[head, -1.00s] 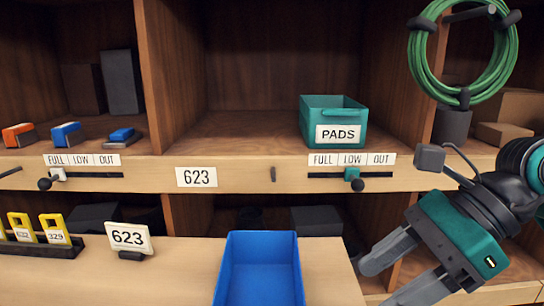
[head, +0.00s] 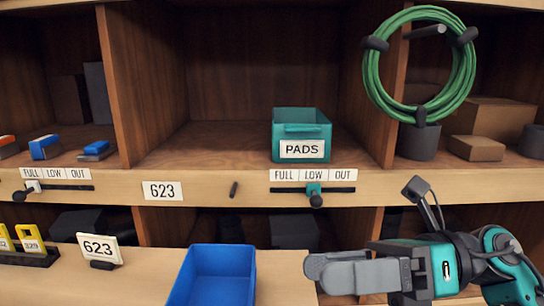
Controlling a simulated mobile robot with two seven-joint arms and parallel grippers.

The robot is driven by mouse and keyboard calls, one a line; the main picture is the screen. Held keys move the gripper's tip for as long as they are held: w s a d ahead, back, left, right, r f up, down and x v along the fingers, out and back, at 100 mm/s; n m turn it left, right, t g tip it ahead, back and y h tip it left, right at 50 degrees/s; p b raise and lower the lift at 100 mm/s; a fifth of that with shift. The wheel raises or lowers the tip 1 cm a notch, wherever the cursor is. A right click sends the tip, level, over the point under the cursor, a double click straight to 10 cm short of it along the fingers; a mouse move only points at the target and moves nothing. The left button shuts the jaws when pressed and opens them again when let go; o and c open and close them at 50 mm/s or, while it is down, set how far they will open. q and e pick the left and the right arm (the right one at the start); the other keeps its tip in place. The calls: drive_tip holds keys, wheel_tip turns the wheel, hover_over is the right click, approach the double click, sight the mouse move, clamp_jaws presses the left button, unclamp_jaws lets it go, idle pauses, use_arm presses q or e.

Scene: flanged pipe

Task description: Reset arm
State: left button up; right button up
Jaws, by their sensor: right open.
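My right gripper (head: 318,272) is at the lower right of the head view, right of the blue bin and below the shelf's front rail. Its fingers point left and one largely overlaps the other. It is open, and I see nothing held in it. My left gripper is not in view.
A blue bin (head: 183,283) stands on the lower counter (head: 135,274), left of the gripper. A teal PADS box (head: 302,128) sits on the shelf above. A teal slider (head: 314,189) is under LOW. A green hose coil (head: 372,85) hangs upper right.

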drive_tip(key=w+d+r+m+t+y+p, duration=0.2)
drive_tip(key=w+m+t+y, duration=0.25)
drive_tip(key=m+t, duration=0.5)
drive_tip(key=w+d+f+m+t+h+p, duration=0.25)
drive_tip(key=f+m+t+h, duration=0.4)
drive_tip(key=m, duration=0.55)
drive_tip(key=w+d+f+m+t+h+p, duration=0.1)
drive_tip(key=w+d+f+m+t+h, duration=0.45)
drive_tip(key=m, duration=0.75)
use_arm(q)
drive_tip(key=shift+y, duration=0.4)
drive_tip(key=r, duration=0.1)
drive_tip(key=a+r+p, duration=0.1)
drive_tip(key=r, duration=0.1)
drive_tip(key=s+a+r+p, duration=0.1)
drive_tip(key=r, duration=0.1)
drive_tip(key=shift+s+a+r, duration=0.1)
use_arm(e)
drive_tip(key=s+f+m+g+h, duration=0.4)
drive_tip(key=s+f, duration=0.3)
drive_tip(key=f, duration=0.4)
drive_tip(key=s+f+m+g+h, duration=0.4)
drive_tip(key=s+f+m, duration=0.3)
drive_tip(key=f, duration=0.4)
drive_tip(key=shift+s+d+h, duration=0.45)
drive_tip(key=shift+s, duration=0.3)
drive_tip(key=shift+r+m+g, duration=0.1)
drive_tip(key=shift+m+g, duration=0.15)
